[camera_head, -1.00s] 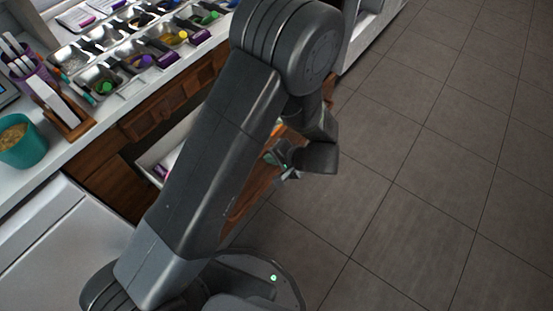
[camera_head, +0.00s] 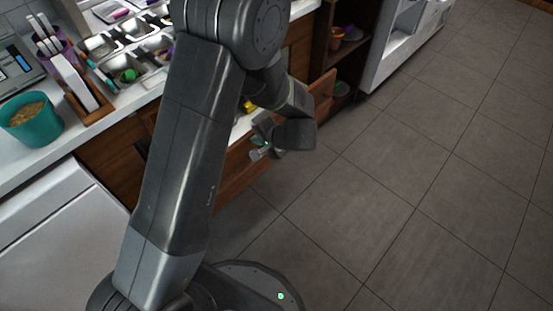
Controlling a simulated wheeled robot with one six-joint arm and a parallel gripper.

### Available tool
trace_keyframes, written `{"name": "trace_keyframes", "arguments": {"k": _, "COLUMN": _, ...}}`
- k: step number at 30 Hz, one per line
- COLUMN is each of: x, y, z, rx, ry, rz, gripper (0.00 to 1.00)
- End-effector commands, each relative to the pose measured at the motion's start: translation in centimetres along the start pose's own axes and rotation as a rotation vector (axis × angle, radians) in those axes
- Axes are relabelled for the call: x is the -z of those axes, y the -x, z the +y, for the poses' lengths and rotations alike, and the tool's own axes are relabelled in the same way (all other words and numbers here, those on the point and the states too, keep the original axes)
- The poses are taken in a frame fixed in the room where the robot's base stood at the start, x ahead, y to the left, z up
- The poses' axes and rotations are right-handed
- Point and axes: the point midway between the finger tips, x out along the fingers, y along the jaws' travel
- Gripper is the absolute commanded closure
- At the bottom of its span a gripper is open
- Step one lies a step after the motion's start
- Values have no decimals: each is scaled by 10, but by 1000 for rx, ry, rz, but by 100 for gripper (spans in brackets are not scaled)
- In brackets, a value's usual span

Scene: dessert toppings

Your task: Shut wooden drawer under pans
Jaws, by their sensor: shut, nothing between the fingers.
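The wooden drawer's front (camera_head: 236,170) shows as a brown panel behind my arm, below the counter. Its far end (camera_head: 322,88) appears to stick out beyond my gripper. A small pale strip shows between the panel and the counter, so the drawer looks at least partly open. My arm hides most of it. Metal pans (camera_head: 122,66) with toppings sit in the counter above, partly behind the arm. My gripper (camera_head: 260,153) is shut and empty, in front of the drawer's front. I cannot tell whether it touches the wood.
A teal cup (camera_head: 32,122) and a wooden holder (camera_head: 92,108) stand on the white counter (camera_head: 60,150). A white cabinet (camera_head: 60,245) is at lower left. An open shelf (camera_head: 340,50) with small pots is at the back. Grey tiled floor (camera_head: 430,170) is free on the right.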

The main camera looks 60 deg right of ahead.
Motion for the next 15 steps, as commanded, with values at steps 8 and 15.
{"name": "trace_keyframes", "arguments": {"k": 8, "x": -1, "y": -62, "z": -52, "rx": 1, "ry": 7, "rz": -2, "gripper": 100}}
{"name": "trace_keyframes", "arguments": {"k": 15, "x": 0, "y": -103, "z": -92, "rx": 1, "ry": 4, "rz": -2, "gripper": 100}}
